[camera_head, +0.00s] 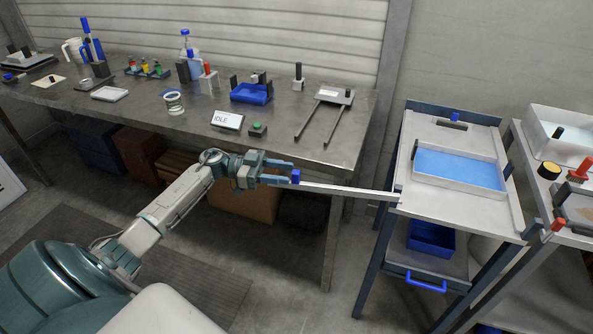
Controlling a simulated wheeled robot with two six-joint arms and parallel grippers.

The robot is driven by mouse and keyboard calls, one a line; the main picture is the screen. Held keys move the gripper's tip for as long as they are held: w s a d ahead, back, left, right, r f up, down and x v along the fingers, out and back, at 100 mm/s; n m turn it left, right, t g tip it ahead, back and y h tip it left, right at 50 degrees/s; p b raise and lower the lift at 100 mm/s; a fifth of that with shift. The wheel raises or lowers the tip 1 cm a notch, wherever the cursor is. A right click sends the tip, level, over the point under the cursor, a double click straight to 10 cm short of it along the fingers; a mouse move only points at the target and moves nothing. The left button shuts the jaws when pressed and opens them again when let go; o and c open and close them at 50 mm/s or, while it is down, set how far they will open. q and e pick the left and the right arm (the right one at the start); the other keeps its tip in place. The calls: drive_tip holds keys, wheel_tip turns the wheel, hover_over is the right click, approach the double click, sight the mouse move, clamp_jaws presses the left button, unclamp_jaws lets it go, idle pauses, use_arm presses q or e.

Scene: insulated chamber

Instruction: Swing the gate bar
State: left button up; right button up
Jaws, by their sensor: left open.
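The gate bar (345,191) is a thin pale bar. It reaches left from the near left edge of the white-topped cart (450,212), across the gap in front of the workbench. A blue block (295,177) sits at the bar's free left end. My left gripper (284,172) is at that end, with its open fingers pointing right and close to the blue block. I cannot tell whether the fingers touch it. My right gripper is not in view.
A steel workbench (330,150) runs along the back wall with small items on it, among them an IDLE sign (227,120) and a blue tray (252,93). The cart holds a tray of blue liquid (458,169). Boxes (243,203) stand under the bench. The floor in front is clear.

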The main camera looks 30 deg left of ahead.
sight(292, 174)
use_arm(q)
drive_tip(key=shift+p+x, duration=0.35)
drive_tip(key=shift+x, duration=1.75)
clamp_jaws()
